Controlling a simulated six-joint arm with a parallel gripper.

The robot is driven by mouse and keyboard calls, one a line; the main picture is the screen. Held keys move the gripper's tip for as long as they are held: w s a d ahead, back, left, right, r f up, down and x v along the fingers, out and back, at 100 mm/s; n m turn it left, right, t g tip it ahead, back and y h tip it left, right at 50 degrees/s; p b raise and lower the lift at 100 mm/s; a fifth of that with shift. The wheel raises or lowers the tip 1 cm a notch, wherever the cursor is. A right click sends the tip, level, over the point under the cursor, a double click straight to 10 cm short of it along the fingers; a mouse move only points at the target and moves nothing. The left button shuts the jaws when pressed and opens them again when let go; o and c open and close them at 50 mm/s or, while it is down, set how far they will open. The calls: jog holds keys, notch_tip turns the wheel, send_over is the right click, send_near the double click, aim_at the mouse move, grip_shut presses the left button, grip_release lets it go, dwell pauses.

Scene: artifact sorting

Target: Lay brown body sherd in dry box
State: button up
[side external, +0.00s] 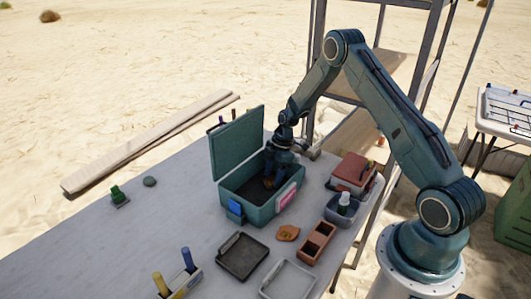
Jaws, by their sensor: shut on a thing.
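The dry box (262,213) is a teal case on the table with its lid (238,143) standing open at the back left. It has a blue latch and a pink label on its outside. My gripper (269,178) points down into the box, with its fingers below the rim level. It is shut on a small brown piece, which looks like the brown body sherd (267,184). The box wall and my fingers hide much of it, and I cannot tell whether it touches the dark box floor.
An orange-brown piece (288,233) lies on the table in front of the box. Near it are a red-brown two-well block (316,243), a dark tray (243,256) and a grey bin with a bottle (341,209). The table's left part is mostly clear.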

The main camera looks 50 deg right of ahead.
jog(key=shift+f, duration=0.1)
jog(key=o, duration=1.2)
jog(key=shift+c, duration=0.2)
jog(key=v, duration=1.2)
jog(key=shift+r, duration=0.25)
